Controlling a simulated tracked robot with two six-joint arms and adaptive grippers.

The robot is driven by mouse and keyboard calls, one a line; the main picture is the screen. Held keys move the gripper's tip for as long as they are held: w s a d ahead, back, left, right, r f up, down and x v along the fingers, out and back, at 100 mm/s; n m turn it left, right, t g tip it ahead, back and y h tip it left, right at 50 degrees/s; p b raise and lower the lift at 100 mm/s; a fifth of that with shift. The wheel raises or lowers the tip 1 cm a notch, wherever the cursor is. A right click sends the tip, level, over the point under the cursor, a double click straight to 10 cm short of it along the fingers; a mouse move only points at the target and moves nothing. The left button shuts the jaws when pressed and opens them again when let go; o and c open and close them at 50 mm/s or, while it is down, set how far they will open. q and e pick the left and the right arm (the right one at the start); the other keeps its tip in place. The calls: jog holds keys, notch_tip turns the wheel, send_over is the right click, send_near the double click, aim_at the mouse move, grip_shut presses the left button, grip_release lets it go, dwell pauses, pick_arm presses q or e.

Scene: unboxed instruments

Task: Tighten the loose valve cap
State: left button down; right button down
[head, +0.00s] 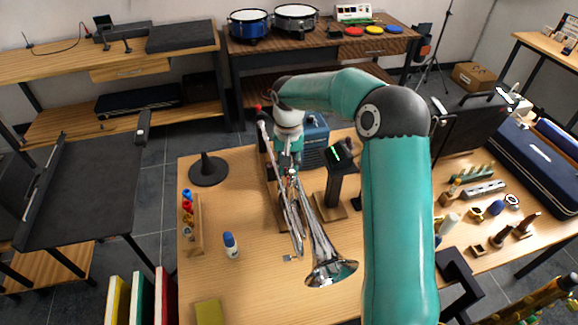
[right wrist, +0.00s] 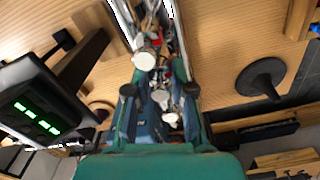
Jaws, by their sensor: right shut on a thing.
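A silver trumpet (head: 322,254) stands over the wooden table, its bell toward the front and its tubes running up to my gripper. My right gripper (head: 289,163) is at the trumpet's far end, around its valves, and hides most of them. In the right wrist view, my right gripper (right wrist: 160,88) is shut on a small part among the valves, the valve cap, which the fingers and clutter largely hide. A round pale cap (right wrist: 145,60) shows just beyond the fingers. I cannot tell how far any cap is screwed down. My left gripper is not in view.
A black device with green lights (head: 341,152) stands on a post close right of the trumpet. A blue box (head: 316,147) is behind. The table's front left is mostly clear.

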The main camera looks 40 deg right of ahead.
jog(key=c, duration=1)
grip_release()
notch_tip(320, 180, up, 12)
